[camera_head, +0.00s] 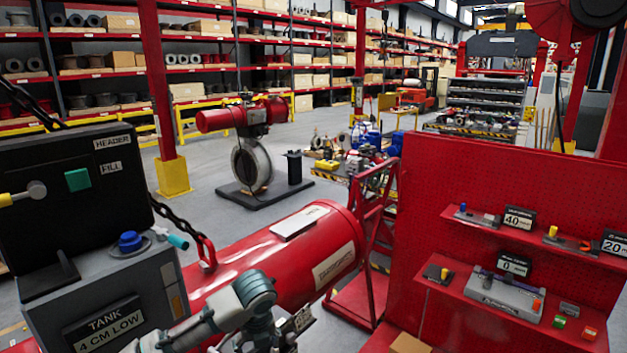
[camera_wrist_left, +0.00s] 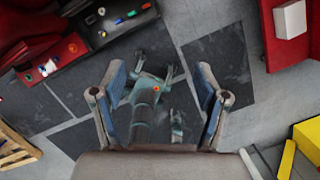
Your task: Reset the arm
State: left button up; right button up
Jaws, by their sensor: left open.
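My left gripper (camera_wrist_left: 160,98) is open in the left wrist view, its two blue-grey fingers wide apart and nothing held between them. A grey and teal arm (camera_head: 252,298), coming in from the left, shows at the bottom of the head view, in front of the red cylinder. Its gripper cannot be made out clearly there. Farther off, between the fingers in the wrist view, is a grey-teal jointed part (camera_wrist_left: 146,98) with an orange dot, seemingly mine. My right gripper is not recognisable in either view.
A control box (camera_head: 105,290) reading "TANK 4 CM LOW" stands at left, with a blue knob (camera_head: 130,241). A large red cylinder (camera_head: 270,255) lies behind the arm. A red pegboard stand (camera_head: 430,190) with shelves is at right. Open grey floor (camera_head: 215,200) lies beyond.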

pick_arm(q)
jog(key=s+d+f+n+h, duration=0.35)
jog(key=s+f+n, duration=0.3)
jog(key=f, duration=0.65)
jog(key=s+d+f+n+h, duration=0.2)
jog(key=s+d+f+n, duration=0.35)
jog(key=f, duration=0.75)
jog(key=s+a+f+n+y, duration=0.2)
jog(key=s+a+f+n, duration=0.3)
jog(key=s+a+n, duration=0.5)
jog(key=s+a+f+n+y, duration=0.2)
jog(key=s+a+f+n, duration=0.5)
jog(key=s+a, duration=0.4)
notch_tip(320, 180, down, 26)
jog(key=s+d+b, duration=0.2)
jog(key=b, duration=0.3)
jog(key=s+a+f+b, duration=0.1)
jog(key=s+f+b, duration=0.1)
jog(key=s+f, duration=0.7)
jog(key=s+a+f+g+b, duration=0.1)
jog(key=s+a+f+b, duration=0.1)
jog(key=s+f, duration=0.7)
notch_tip(320, 180, down, 5)
jog(key=shift+f+g, duration=0.1)
jog(key=shift+g, duration=0.2)
pick_arm(e)
notch_tip(320, 180, down, 9)
jog(key=a, duration=0.2)
jog(key=shift+s+a+f, duration=0.15)
jog(key=shift+a, duration=0.15)
